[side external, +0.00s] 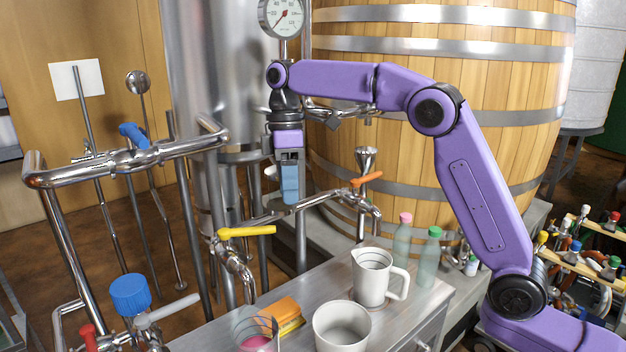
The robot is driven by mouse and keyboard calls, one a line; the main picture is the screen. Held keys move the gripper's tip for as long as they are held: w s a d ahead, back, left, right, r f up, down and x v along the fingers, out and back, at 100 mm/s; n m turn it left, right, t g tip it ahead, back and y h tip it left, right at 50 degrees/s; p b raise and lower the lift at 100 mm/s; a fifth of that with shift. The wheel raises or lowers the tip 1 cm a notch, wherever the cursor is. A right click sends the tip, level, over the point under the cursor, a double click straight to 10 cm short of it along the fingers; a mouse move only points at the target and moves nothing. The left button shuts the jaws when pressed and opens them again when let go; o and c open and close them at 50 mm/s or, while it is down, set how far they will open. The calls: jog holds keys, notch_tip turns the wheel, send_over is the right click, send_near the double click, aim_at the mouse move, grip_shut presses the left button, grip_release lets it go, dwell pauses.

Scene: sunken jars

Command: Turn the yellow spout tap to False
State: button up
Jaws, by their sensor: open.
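The yellow spout tap (246,231) is a yellow lever on a chrome spout at the centre left of the side external view. Its lever lies roughly level and points right, and the curved chrome spout (238,264) hangs below it. My gripper (290,193) points down from the purple arm, above and to the right of the yellow lever. Its fingers are blue and seen side-on, so the gap between them is hard to see. It appears apart from the lever, with nothing visible in it.
An orange-handled tap (366,179) and a metal funnel (366,158) stand to the right on the same pipework. Below are a white jug (373,277), a white pot (341,327), orange and yellow sponges (284,312) and two bottles (428,258) on the metal counter (318,285). A blue-handled pipe (134,136) runs left.

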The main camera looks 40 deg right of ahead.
jog(key=s+d+r, duration=0.1)
jog(key=s+r, duration=0.1)
jog(key=s, duration=0.3)
jog(key=shift+s+d+r, duration=0.15)
jog(key=shift+d+r, duration=0.1)
jog(key=shift+d, duration=0.1)
jog(key=shift+a+f+m, duration=0.1)
jog(key=shift+a+m, duration=0.05)
jog(key=shift+m, duration=0.15)
grip_shut()
jog(key=m+t+h, duration=0.3)
jog(key=m+t, duration=0.2)
jog(key=m, duration=1.2)
send_near(259, 232)
jog(key=s+a+r, duration=0.3)
jog(key=s+r, duration=0.1)
jog(key=s, duration=0.1)
jog(key=w+d+f, duration=0.3)
jog(key=w+f, duration=0.3)
jog(key=f, duration=0.4)
jog(key=shift+d, duration=0.25)
